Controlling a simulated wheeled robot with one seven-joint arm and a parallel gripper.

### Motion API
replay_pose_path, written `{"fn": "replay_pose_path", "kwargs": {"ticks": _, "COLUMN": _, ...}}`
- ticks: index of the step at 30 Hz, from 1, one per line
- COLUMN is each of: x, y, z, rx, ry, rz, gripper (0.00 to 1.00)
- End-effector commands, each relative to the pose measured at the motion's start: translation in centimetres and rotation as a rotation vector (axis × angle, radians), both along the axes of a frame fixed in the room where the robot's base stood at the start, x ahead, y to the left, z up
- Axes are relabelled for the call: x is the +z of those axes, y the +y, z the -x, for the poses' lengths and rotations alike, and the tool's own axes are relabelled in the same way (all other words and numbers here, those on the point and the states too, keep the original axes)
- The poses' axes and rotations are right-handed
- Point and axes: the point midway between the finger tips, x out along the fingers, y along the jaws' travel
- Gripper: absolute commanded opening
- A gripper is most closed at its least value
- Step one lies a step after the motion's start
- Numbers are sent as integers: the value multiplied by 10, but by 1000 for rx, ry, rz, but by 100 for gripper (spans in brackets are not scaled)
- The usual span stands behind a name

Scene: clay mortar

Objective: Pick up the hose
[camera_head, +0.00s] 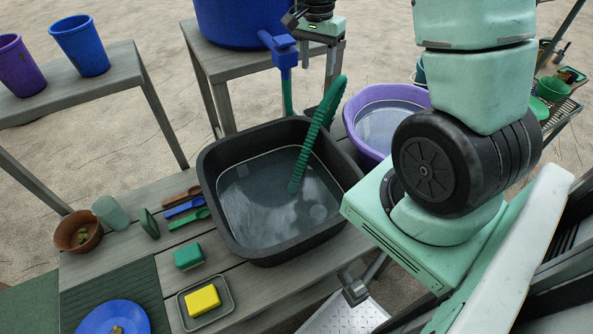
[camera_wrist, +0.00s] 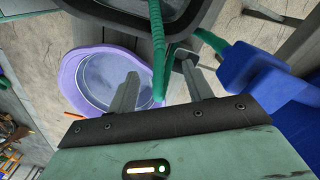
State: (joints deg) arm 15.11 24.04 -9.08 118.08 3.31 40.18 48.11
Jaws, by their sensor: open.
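The hose (camera_head: 317,135) is a green ribbed tube in the head view. Its lower end rests in the black basin (camera_head: 217,185), and it leans up and right over the far rim. In the wrist view the hose (camera_wrist: 157,45) comes down from the top, with its end between the two fingers in the picture. My gripper (camera_wrist: 160,90) is open and empty, with a finger on each side of the hose's end. I cannot tell how far the hose is from the fingers in depth. In the head view my wrist is at the top, above the hose; the fingertips are unclear.
A blue and green tap (camera_head: 284,55) stands left of the hose, close to my gripper in the wrist view (camera_wrist: 250,75). A purple basin (camera_head: 350,103) is to the right. A large blue tub (camera_head: 240,25) is behind. Brushes, soap and a blue plate (camera_head: 100,318) lie at front left.

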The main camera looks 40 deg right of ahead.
Motion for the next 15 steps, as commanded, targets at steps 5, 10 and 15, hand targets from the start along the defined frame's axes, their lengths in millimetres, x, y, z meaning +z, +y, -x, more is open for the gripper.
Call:
{"fn": "replay_pose_path", "kwargs": {"ticks": 5, "x": -17, "y": -1, "z": 5, "rx": -44, "ry": 4, "rz": 0, "gripper": 51}}
{"fn": "replay_pose_path", "kwargs": {"ticks": 10, "x": -51, "y": -1, "z": 7, "rx": -42, "ry": 7, "rz": -2, "gripper": 51}}
{"fn": "replay_pose_path", "kwargs": {"ticks": 15, "x": -85, "y": -1, "z": 8, "rx": -40, "ry": 6, "rz": -2, "gripper": 51}}
